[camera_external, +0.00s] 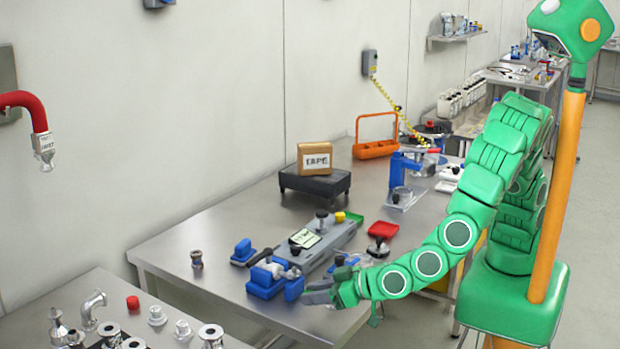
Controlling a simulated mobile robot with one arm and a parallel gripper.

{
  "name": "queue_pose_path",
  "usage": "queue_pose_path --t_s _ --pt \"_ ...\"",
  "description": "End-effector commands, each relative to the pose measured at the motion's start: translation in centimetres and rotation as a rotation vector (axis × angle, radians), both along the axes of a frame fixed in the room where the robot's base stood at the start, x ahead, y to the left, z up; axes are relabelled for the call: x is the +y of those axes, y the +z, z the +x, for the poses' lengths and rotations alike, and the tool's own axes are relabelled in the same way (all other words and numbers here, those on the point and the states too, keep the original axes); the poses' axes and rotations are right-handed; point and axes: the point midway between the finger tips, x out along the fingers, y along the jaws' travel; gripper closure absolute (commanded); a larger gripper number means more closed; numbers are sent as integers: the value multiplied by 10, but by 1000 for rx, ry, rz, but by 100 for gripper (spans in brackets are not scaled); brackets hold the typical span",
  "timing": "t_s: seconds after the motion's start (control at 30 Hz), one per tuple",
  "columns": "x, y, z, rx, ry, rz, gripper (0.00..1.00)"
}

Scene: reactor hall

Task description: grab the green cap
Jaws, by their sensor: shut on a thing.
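My gripper (318,293) is at the front edge of the steel table, low over its top, just right of a blue clamp block (265,284). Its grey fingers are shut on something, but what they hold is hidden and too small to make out. I cannot pick out a green cap for certain. A flat green piece (354,218), perhaps a tray, lies farther back, beside a small yellow piece (340,216), well apart from my gripper.
A grey fixture (318,247) stands behind my gripper, with a red tray (382,230) to its right. A cardboard box (314,157) sits on a dark platform near an orange carrier (375,149). Metal fittings and a red cap (133,302) are on the near-left table. The table's left part is mostly clear.

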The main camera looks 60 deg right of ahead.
Motion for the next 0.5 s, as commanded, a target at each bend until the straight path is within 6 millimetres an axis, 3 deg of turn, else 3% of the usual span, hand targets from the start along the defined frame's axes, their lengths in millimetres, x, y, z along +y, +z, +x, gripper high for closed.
queue_pose_path --t_s 0.5 --pt "-44 54 -32 1 2 0 97"
